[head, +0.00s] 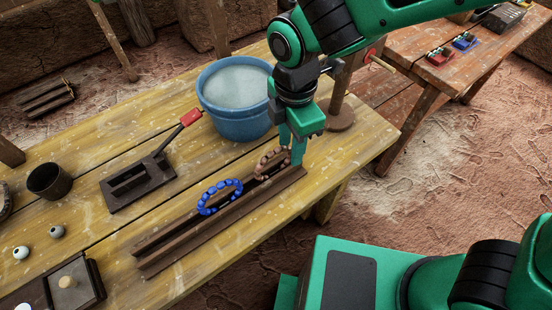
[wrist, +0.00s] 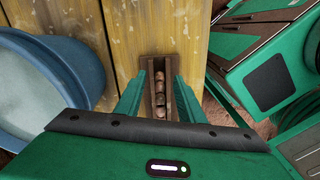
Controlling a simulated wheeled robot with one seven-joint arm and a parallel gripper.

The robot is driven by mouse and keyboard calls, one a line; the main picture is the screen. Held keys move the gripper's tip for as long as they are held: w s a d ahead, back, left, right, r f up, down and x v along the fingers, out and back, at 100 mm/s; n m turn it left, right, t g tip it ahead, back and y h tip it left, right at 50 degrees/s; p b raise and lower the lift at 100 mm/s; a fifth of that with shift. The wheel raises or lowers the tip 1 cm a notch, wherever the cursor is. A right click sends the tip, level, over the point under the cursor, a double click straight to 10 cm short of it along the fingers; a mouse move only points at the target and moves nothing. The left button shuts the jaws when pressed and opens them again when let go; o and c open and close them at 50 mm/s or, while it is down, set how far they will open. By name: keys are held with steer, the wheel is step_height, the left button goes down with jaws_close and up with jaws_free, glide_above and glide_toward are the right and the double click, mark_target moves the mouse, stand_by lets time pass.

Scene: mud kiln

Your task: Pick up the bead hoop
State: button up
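A hoop of brownish-pink beads (head: 261,164) stands upright in the right part of a long dark wooden grooved rack (head: 190,236) on the yellow table. A blue bead hoop (head: 203,199) stands upright in the same rack, further left. My gripper (head: 293,156) is lowered over the brown hoop, pointing down. In the wrist view the brown hoop (wrist: 160,90) shows edge-on as a row of beads between the spread fingers (wrist: 160,97). There are gaps on both sides, so the gripper looks open and not clamped. The fingers partly hide the hoop's right side in the head view.
A blue tub (head: 236,126) stands behind the rack, close to my gripper; it also shows in the wrist view (wrist: 88,50). A round-based wooden stand (head: 338,115) is behind on the right. A dark tool with a red handle (head: 140,185) lies left.

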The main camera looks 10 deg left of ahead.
steer(key=shift+f, duration=1.3)
jaws_close()
